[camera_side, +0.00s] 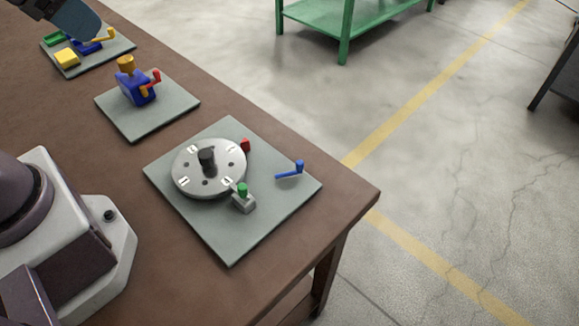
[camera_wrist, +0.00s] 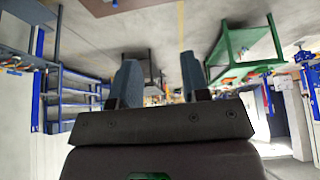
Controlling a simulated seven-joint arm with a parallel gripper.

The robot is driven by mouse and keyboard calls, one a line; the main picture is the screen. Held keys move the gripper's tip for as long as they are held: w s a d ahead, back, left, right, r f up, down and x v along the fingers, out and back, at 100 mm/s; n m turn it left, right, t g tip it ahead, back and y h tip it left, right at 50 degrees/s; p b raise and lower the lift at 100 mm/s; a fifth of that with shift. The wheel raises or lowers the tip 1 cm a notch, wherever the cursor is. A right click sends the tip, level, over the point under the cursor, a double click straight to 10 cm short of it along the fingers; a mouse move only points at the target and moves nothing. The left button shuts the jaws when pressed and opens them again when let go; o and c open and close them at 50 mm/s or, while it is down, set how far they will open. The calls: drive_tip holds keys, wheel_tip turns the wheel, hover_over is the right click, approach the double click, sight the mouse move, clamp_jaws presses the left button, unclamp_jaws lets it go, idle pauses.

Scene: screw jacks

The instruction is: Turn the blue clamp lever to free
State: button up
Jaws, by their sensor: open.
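The blue lever (camera_side: 289,172) is a short arm with an upright knob at its right end. It lies on the right part of the nearest grey-green plate (camera_side: 230,247), beside a round silver disc (camera_side: 182,177) with a black centre knob (camera_side: 207,158). My gripper (camera_side: 88,33) is at the top left of the side view, above or near the farthest plate and well away from this lever. In the wrist view my gripper (camera_wrist: 161,80) has two blue-grey fingers apart with nothing between them. The lever does not show in the wrist view.
A green-topped stop (camera_side: 243,195) and a red piece (camera_side: 245,145) sit beside the disc. A middle plate carries a blue jack (camera_side: 136,91) with a red handle. The farthest plate (camera_side: 118,46) holds yellow, green and blue parts. The brown table (camera_side: 130,190) ends right of the plates.

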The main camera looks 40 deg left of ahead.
wheel_tip(320, 180, down, 2)
drive_tip(key=w+d+g, duration=0.1)
drive_tip(key=w+g, duration=0.1)
drive_tip(key=n+g, duration=0.3)
drive_tip(key=g, duration=0.1)
approach(300, 162)
wheel_tip(300, 162, down, 10)
drive_tip(key=shift+s, duration=0.15)
clamp_jaws()
